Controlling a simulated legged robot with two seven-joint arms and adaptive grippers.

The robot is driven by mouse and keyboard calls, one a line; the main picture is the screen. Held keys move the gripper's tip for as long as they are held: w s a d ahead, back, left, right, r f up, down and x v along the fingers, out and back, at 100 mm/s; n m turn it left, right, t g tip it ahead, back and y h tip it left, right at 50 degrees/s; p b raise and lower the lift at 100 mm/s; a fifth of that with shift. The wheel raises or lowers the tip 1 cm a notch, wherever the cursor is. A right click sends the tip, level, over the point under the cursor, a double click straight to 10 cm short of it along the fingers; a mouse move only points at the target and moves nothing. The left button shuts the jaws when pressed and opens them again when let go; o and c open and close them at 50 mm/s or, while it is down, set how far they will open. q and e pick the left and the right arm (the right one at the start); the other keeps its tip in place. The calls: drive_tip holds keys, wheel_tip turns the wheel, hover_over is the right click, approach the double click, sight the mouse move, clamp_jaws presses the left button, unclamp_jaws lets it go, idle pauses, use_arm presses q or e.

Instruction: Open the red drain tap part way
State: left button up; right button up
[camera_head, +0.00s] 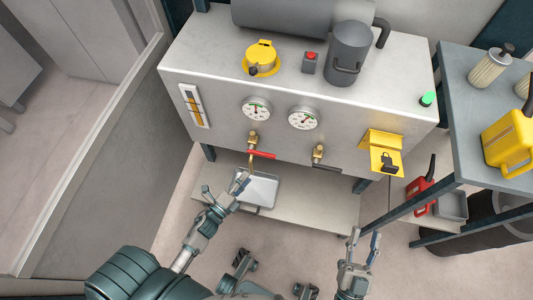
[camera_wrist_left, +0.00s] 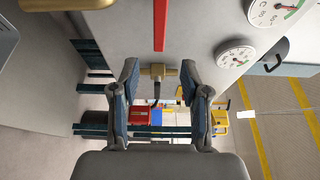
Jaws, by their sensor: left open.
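The red drain tap handle (camera_head: 262,154) sticks out to the right from its brass valve (camera_head: 253,139) on the front of the grey cabinet, below the left gauge. In the left wrist view the red handle (camera_wrist_left: 159,25) is a straight bar at the top middle, beyond the fingertips. A brass spout hangs below the valve. My left gripper (camera_head: 242,182) is open and empty, just below and left of the handle, apart from it. Its two spread fingers (camera_wrist_left: 159,78) show in the wrist view. My right gripper (camera_head: 364,238) is open and empty, low on the right.
A second brass tap with a dark handle (camera_head: 319,154) sits to the right. A metal tray (camera_head: 266,188) lies on the lower shelf (camera_head: 315,205) under the red tap. Two gauges, the left one (camera_head: 256,108), sit above. A yellow lockout bracket (camera_head: 382,140) is further right.

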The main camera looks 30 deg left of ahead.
sight(264, 156)
use_arm(q)
drive_tip(key=w, duration=0.4)
drive_tip(key=w+d+b, duration=0.1)
drive_tip(key=w, duration=0.7)
drive_tip(key=shift+d+f+b, duration=0.2)
drive_tip(key=shift+d+b, duration=0.2)
drive_tip(key=shift+w+d+r, duration=0.1)
drive_tip(key=shift+w, duration=0.25)
use_arm(e)
drive_tip(key=shift+s+d+r+m+t, duration=0.25)
drive_tip(key=shift+s+r+t, duration=0.5)
drive_tip(key=shift+s+t, duration=0.2)
drive_tip(key=shift+s+d+r+m+t, duration=0.15)
drive_tip(key=shift+s+r+m+t, duration=0.1)
drive_tip(key=shift+s+r+t, duration=0.55)
use_arm(q)
clamp_jaws()
use_arm(e)
drive_tip(key=shift+f, duration=0.1)
